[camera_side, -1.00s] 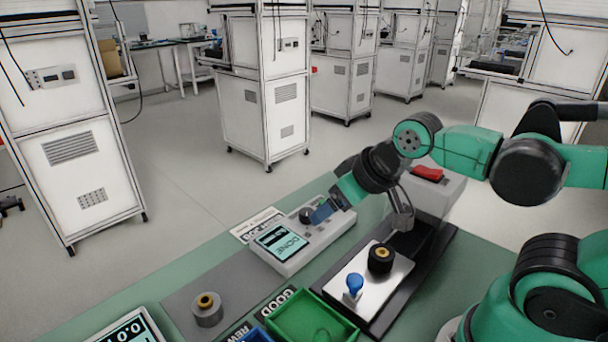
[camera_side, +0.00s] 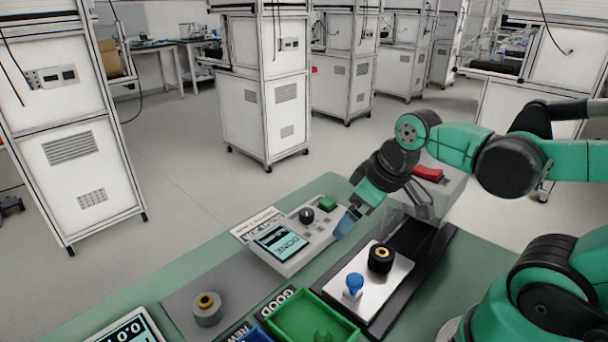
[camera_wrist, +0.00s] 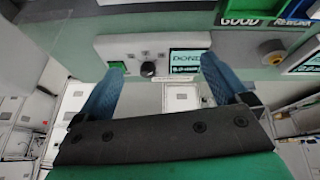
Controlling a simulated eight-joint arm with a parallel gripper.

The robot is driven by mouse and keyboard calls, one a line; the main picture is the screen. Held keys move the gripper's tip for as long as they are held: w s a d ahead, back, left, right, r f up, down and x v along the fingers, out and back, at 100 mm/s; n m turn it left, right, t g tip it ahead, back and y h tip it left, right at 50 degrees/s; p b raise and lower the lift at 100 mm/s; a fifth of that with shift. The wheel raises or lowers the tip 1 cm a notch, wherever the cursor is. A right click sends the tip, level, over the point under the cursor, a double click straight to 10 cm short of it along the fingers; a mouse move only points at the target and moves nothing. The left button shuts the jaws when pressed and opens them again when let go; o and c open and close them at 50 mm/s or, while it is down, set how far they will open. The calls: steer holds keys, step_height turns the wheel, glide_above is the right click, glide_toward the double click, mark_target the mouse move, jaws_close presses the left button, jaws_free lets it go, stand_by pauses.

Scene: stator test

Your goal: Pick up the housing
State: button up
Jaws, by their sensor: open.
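A grey cylinder with a brass-coloured centre (camera_side: 207,312) stands on a grey pad at the front left; it also shows at the right of the wrist view (camera_wrist: 272,50). A black cylinder with a brass-coloured centre (camera_side: 380,260) stands on a silver plate (camera_side: 392,284). No label marks either as the housing. My gripper (camera_side: 346,222) is open and empty, with blue fingers, above the right end of the tester, apart from both cylinders. In the wrist view its fingertips (camera_wrist: 163,64) are spread in front of the tester.
The white tester (camera_side: 292,262) has a screen reading DONE, a black knob and a green button (camera_side: 328,204). A blue-handled part (camera_side: 353,285) stands on the silver plate. A green bin (camera_side: 300,317) stands in front. A grey box with a red switch (camera_side: 428,173) stands behind my gripper.

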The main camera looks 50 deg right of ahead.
mark_target(382, 252)
steer(key=s+d+f+n+g, duration=0.1)
steer(key=s+d+n+g, duration=0.1)
steer(key=s, duration=0.1)
steer(key=s+d+f+g+y, duration=0.1)
steer(key=shift+s+d+f+n+g, duration=0.15)
steer(key=shift+d+f+n+g, duration=0.15)
steer(key=shift+d+f+n, duration=0.1)
steer(key=shift+w+a+f, duration=0.1)
steer(key=shift+w+f, duration=0.05)
steer(key=shift+f, duration=1.15)
steer(key=shift+w+a+f, duration=0.1)
steer(key=shift+w+f, duration=0.05)
steer(key=shift+f, duration=1.15)
jaws_close()
steer(key=shift+r, duration=0.15)
